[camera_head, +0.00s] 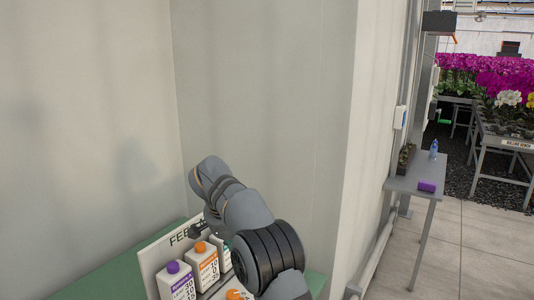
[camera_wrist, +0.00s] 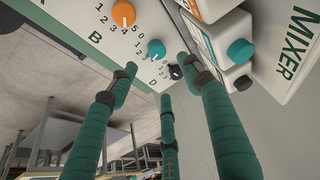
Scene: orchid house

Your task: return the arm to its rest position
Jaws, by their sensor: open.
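My arm (camera_head: 245,212) reaches over the green bench in the head view, bent down beside the feed bottles. Its gripper end cannot be made out there. In the wrist view my gripper (camera_wrist: 158,80) shows three teal fingers with dark bands, spread apart with nothing between them. Past the fingers is a white panel (camera_wrist: 98,22) with an orange knob (camera_wrist: 122,13), a teal knob (camera_wrist: 155,49) and a black knob (camera_wrist: 176,72). The fingertips overlap the panel's edge in the picture; I cannot tell whether any touches it.
A purple-capped bottle (camera_head: 177,284) and an orange-capped bottle (camera_head: 203,266) stand before a lettered board (camera_head: 153,259) on the green bench (camera_head: 110,279). A teal-capped bottle (camera_wrist: 218,41) is close right of the fingers. Walls rise behind the bench. A small grey table (camera_head: 414,180) stands right.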

